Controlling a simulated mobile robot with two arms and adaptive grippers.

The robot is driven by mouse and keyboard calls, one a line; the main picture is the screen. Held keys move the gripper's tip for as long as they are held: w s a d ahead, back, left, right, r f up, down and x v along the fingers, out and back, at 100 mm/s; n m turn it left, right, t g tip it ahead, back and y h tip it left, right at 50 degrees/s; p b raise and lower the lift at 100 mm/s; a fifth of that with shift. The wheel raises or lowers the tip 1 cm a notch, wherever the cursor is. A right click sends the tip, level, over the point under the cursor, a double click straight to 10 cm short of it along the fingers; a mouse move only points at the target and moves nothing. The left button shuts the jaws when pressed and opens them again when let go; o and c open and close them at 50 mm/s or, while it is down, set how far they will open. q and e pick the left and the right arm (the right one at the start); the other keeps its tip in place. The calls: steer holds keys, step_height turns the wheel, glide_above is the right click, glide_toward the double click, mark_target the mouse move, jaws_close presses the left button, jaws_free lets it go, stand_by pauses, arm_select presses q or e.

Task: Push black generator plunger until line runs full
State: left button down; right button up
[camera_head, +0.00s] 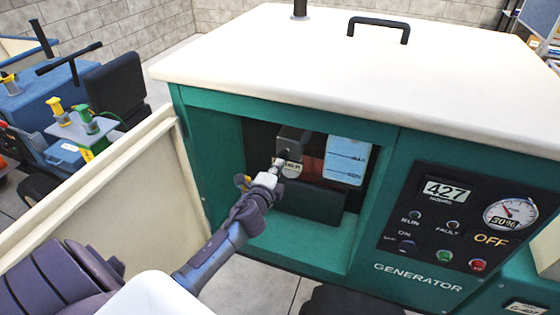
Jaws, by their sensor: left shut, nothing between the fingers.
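The teal generator (225,108) has a cream lid and an open bay in its front. Inside the bay is a dark grey block (292,139) with a round pale label (293,169) below it. My left gripper (279,163) reaches into the bay from the lower left, shut and empty. Its tip is right at the front of the block, beside the label. I cannot make out the black plunger apart from the block and my fingertips, nor tell whether they touch. The fuel line's filling cannot be seen. My right gripper is not in view.
The open cream door (110,190) stands left of my left arm. A blue and white panel (347,160) sits at the bay's right. The control panel (440,225) reads 427 hours, with a 30% gauge and OFF. A blue vehicle (40,110) stands behind at left.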

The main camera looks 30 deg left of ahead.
mark_target(283, 157)
arm_select(q)
steer(key=shift+x, duration=0.9)
steer(key=shift+x, duration=1)
steer(key=shift+r, duration=0.25)
